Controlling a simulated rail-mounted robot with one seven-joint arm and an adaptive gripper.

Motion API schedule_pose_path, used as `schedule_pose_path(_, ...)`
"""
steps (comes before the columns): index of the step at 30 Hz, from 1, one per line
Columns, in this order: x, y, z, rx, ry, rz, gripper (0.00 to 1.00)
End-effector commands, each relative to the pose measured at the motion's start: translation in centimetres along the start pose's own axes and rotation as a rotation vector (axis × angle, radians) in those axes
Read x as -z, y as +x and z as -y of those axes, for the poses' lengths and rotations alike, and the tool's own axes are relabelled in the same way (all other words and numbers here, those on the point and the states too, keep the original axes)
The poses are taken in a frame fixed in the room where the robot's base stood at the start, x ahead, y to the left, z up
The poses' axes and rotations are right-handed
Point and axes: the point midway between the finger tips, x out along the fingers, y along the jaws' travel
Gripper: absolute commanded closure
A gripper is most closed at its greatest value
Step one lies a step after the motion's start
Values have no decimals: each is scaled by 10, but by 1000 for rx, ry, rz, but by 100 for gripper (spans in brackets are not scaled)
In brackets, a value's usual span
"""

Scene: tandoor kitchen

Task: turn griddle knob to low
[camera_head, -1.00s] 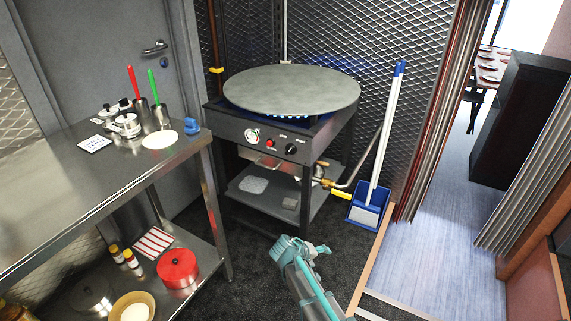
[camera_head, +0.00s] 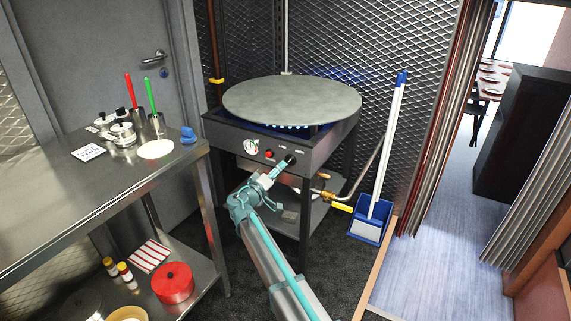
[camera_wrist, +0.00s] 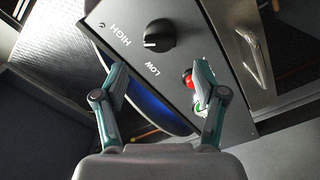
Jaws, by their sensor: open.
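The griddle (camera_head: 292,99) is a round grey plate on a black stand, with blue flames under it. Its black knob (camera_wrist: 160,35) shows in the wrist view on the dark front panel (camera_wrist: 190,60), between the printed words HIGH and LOW. The knob's white mark points to the left in that view, at neither word. My gripper (camera_wrist: 160,85) is open and empty, its two teal fingers apart, with the knob ahead of and between them, not touching. In the head view my gripper (camera_head: 281,168) is at the panel's right part and mostly covers the knob.
A red button (camera_wrist: 190,80) is close to the right finger in the wrist view. A gauge (camera_head: 251,146) is left of it on the panel. A steel table (camera_head: 60,190) stands left. A blue dustpan (camera_head: 366,229) and gas pipe (camera_head: 352,190) are right.

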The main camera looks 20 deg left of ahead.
Motion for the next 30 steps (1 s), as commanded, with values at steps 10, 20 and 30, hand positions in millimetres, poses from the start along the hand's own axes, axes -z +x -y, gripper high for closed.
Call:
schedule_pose_path(10, 0, 54, 1, 0, -1, 2, 29)
schedule_pose_path(20, -1, 65, 0, 1, -1, 1, 29)
schedule_pose_path(30, -1, 64, 0, 1, -1, 1, 62)
